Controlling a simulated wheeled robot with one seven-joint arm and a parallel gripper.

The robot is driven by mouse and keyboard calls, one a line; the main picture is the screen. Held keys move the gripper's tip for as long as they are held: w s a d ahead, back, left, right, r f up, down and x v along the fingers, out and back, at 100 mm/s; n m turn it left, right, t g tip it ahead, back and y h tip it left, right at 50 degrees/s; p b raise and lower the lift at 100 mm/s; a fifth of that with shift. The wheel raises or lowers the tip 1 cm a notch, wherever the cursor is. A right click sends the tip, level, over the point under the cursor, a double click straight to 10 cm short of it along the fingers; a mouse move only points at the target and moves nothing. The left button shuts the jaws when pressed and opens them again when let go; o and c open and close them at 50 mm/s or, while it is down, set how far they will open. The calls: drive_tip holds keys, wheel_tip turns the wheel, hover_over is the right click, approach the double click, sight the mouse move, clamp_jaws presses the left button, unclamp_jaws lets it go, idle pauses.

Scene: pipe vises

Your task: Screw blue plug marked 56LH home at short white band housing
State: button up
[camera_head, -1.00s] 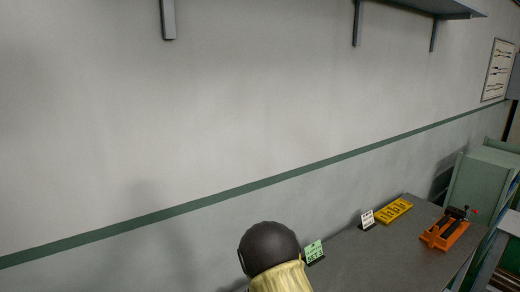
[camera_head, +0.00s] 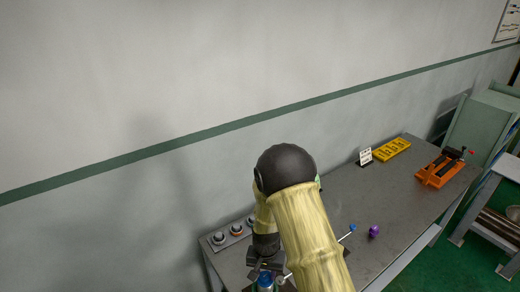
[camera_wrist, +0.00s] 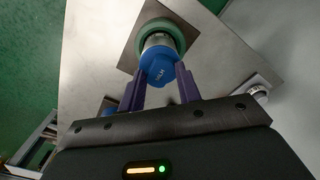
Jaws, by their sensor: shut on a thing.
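The blue plug (camera_wrist: 160,66) is between the two purple fingers of my gripper (camera_wrist: 159,78) in the wrist view, with small dark marking on its face that I cannot read fully. My gripper is shut on it. Just beyond the plug is a pale metallic cylinder (camera_wrist: 157,40) with a green ring (camera_wrist: 177,31) around it, on a square plate. How far the plug sits in it cannot be told. In the head view the blue plug (camera_head: 265,281) shows below my gripper (camera_head: 266,268) at the bottom edge. I cannot make out a short white band there.
Another housing with a pale ring (camera_wrist: 258,91) stands at the right in the wrist view. The grey bench (camera_head: 375,200) carries a panel of round knobs (camera_head: 236,231), a purple piece (camera_head: 374,231), a yellow tray (camera_head: 392,150) and an orange vise (camera_head: 441,170).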

drive_tip(key=n, duration=0.4)
drive_tip(key=shift+n, duration=0.4)
drive_tip(key=n, duration=0.9)
drive_tip(key=n+p, duration=0.1)
drive_tip(key=n, duration=0.4)
drive_tip(key=o, duration=1.1)
